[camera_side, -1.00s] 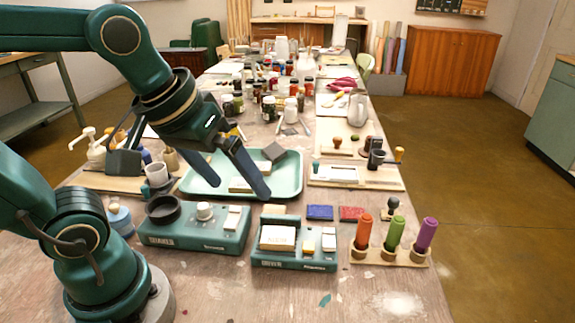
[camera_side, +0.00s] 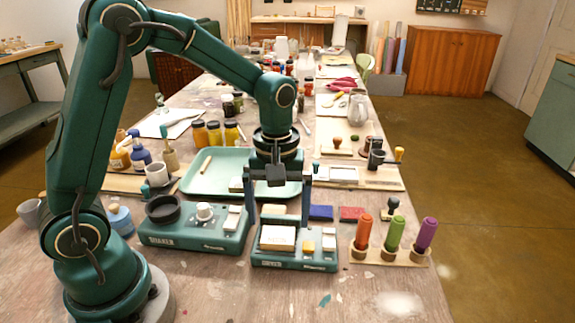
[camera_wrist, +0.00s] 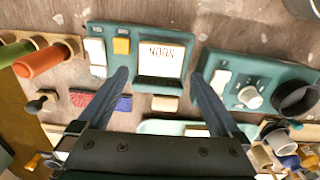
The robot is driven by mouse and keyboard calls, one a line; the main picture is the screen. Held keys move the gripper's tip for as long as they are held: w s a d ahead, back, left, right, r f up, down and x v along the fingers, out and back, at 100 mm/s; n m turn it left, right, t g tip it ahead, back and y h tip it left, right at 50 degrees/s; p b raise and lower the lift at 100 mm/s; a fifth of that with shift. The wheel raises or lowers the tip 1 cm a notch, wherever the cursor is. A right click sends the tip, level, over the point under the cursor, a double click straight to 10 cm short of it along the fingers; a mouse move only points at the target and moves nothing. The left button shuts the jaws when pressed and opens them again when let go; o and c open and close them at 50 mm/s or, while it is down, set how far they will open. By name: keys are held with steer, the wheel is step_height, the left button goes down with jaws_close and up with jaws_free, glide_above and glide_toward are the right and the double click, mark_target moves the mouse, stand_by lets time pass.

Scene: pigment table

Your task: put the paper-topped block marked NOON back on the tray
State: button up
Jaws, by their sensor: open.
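The block marked NOON (camera_wrist: 162,58) has a white paper top and sits in a recess of the green dryer unit (camera_side: 295,263). In the side view the block (camera_side: 277,239) is near the unit's left end. My gripper (camera_side: 278,226) points down above it, with its fingers spread wide and nothing between them. In the wrist view the fingertips (camera_wrist: 160,75) lie either side of the block's near edge, and I cannot tell their exact height. The pale green tray (camera_side: 215,158) lies behind. It bears a wooden stick (camera_side: 205,165) and a pale block (camera_side: 236,184), and my wrist hides its right part.
A shaker unit (camera_side: 195,237) stands left of the dryer. Blue (camera_side: 320,212) and red (camera_side: 351,214) pads lie behind it, with a small cream block (camera_side: 273,209). A rack of coloured tubes (camera_side: 395,234) stands right. The front table is mostly clear.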

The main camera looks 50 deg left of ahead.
mark_target(278, 239)
steer(key=shift+f, duration=1.45)
steer(key=c, duration=1.4)
steer(key=shift+r, duration=0.15)
